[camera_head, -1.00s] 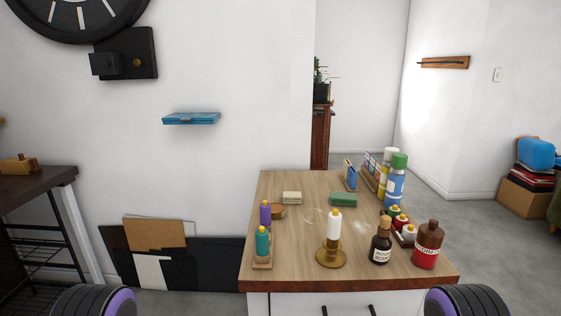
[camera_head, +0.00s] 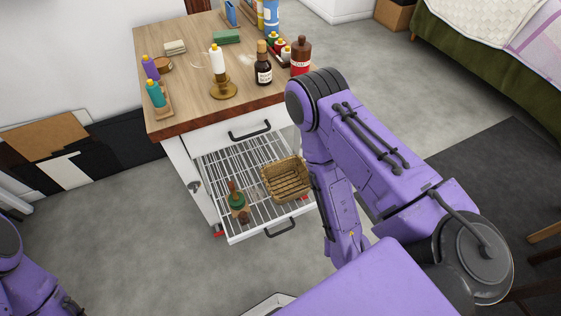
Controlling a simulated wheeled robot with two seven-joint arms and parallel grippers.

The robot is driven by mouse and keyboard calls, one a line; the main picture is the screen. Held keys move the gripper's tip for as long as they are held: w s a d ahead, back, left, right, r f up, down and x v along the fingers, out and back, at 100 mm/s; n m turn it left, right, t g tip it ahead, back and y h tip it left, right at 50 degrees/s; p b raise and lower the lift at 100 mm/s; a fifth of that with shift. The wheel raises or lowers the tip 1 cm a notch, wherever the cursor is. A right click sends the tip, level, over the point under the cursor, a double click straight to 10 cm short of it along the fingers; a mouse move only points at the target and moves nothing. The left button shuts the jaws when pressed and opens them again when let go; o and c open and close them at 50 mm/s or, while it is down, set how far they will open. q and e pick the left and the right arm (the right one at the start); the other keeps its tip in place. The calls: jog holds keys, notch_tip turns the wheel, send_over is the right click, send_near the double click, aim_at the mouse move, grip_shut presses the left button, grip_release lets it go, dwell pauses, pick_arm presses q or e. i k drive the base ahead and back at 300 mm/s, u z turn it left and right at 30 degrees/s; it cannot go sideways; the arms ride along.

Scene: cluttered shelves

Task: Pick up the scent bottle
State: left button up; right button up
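No bottle is clearly marked as scent. A dark bottle with a cork-like top and pale label (camera_head: 264,72) stands upright near the tabletop's front right. A brown and red bottle (camera_head: 300,58) stands to its right. In the pulled-out wire drawer (camera_head: 262,218) lies a green and brown object (camera_head: 236,200), too small to identify surely. My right arm is bent beside the drawer's right side, hiding part of it; I make out no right fingertips. Only a part of my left arm shows at the lower left, without its gripper.
A woven basket (camera_head: 286,180) sits at the drawer's right. A candle in a brass holder (camera_head: 222,88), purple and teal bottles (camera_head: 155,96) and sponges share the wooden tabletop (camera_head: 190,98). Boards (camera_head: 60,150) lean at the left wall. The grey floor left of the drawer is clear.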

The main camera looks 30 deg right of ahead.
aim_at(263, 68)
jog(key=u, duration=0.45)
jog(key=k, duration=1)
jog(key=z, duration=0.25)
jog(key=i, duration=0.8)
jog(key=z, duration=2.45)
jog(key=k, duration=0.85)
jog(key=u, duration=0.9)
jog(key=i, duration=0.45)
